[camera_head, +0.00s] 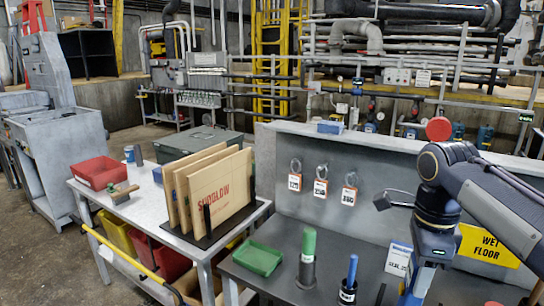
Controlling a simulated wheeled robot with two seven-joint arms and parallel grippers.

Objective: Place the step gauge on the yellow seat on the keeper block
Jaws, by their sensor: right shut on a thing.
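My right gripper (412,295) points down at the bottom edge of the head view, over the grey bench. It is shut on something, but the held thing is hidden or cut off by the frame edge. I cannot make out the step gauge, or the keeper block with its yellow seat, for certain. A white printed tag (398,259) shows just left of the gripper. A blue-handled cylinder (350,280) and a green-topped grey cylinder (307,258) stand upright to its left, apart from it. My left gripper is not in view.
A green tray (257,258) lies on the bench's left part. The grey back panel (330,216) carries several hanging padlocks with tags. A yellow wet floor sign (487,246) is behind my right arm. The left table holds a red bin (100,172) and upright cardboard sheets (222,190).

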